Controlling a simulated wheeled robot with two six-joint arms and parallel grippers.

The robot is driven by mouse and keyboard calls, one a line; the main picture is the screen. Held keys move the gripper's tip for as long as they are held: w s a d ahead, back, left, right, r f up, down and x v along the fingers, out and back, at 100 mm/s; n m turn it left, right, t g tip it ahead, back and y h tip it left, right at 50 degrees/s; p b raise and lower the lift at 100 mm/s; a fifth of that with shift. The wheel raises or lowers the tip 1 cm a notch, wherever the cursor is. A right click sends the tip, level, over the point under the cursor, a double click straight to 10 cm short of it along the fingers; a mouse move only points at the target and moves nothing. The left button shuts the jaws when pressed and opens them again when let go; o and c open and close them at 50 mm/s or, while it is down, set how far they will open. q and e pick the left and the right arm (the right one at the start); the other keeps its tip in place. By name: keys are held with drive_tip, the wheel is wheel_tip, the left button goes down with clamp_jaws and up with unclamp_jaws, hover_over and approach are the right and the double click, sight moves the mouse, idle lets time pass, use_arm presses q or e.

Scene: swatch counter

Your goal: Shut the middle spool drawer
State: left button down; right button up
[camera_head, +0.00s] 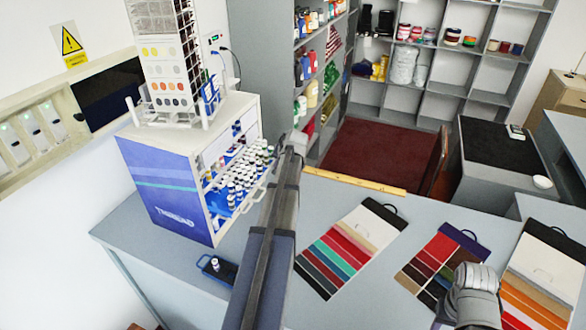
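The blue and white thread cabinet (172,190) stands on the grey counter at the left. One spool drawer (236,212) is pulled out of its front towards the right, filled with several white spools with dark tops. It looks like the middle one, but the drawers below are hard to make out. A thin handle (259,195) shows at its front edge. My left arm reaches up past the drawer's right side, and its gripper (297,142) is just beyond the drawer; its fingers are too unclear to read. My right gripper (472,282) is low at the right over the swatch cards, its fingers not clear.
A swatch tower (168,65) stands on the cabinet. A small blue tray (207,262) with a dark-topped spool lies before it. Swatch cards (345,245) cover the counter's right part. A yellow ruler (355,180) lies along the back edge. Shelves stand behind.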

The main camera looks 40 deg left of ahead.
sight(267, 156)
use_arm(q)
drive_tip(key=s+a, duration=0.1)
drive_tip(key=a, duration=0.4)
drive_tip(key=s+a, duration=0.1)
drive_tip(key=a, duration=0.2)
drive_tip(key=shift+s+a, duration=0.15)
drive_tip(key=shift+s, duration=0.15)
drive_tip(key=shift+s+a, duration=0.1)
drive_tip(key=shift+a, duration=0.25)
use_arm(e)
drive_tip(key=shift+d, duration=0.1)
use_arm(q)
drive_tip(key=shift+a, duration=0.1)
drive_tip(key=shift+d, duration=0.5)
drive_tip(key=d, duration=0.1)
drive_tip(key=w+d, duration=0.1)
drive_tip(key=shift+d, duration=0.3)
drive_tip(key=shift+d+r+p, duration=0.75)
drive_tip(key=shift+p, duration=0.05)
drive_tip(key=p+v, duration=0.6)
drive_tip(key=v, duration=0.2)
drive_tip(key=shift+d, duration=0.2)
use_arm(e)
wheel_tip(267, 156, up, 8)
drive_tip(key=d, duration=0.1)
drive_tip(key=shift+w, duration=0.4)
